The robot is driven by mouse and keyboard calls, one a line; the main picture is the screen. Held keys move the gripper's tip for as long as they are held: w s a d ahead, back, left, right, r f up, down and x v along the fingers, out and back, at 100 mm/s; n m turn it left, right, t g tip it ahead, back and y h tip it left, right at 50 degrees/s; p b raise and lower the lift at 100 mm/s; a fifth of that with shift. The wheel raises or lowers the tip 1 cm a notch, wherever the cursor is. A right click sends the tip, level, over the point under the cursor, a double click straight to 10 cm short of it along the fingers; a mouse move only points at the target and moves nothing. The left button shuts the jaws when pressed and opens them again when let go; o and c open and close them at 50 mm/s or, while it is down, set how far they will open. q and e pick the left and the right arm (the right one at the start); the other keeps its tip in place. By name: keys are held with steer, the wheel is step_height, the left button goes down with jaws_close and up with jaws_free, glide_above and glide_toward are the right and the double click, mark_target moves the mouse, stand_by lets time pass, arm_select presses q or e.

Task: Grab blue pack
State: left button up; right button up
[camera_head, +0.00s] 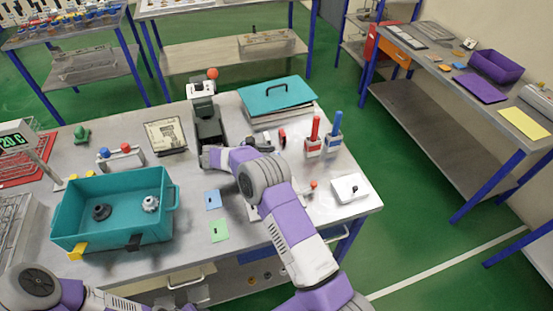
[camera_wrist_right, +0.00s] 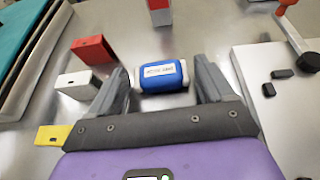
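The blue pack (camera_wrist_right: 165,74) is a small blue block with white ends and a white label. In the right wrist view it lies on the grey metal table top. My right gripper (camera_wrist_right: 160,66) is open, with a dark finger on each side of the pack. A narrow gap shows between each finger and the pack. In the head view my right arm reaches over the table, and its wrist and arm hide the pack and most of the gripper. Part of my left arm shows at the lower left of the head view, but its gripper is out of view.
A red box (camera_wrist_right: 93,49) and a white box (camera_wrist_right: 78,84) lie left of the pack. A white device (camera_wrist_right: 275,75) stands close on the right.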

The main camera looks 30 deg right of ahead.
steer(key=c, duration=0.7)
steer(key=shift+r, duration=0.1)
steer(key=shift+c, duration=0.2)
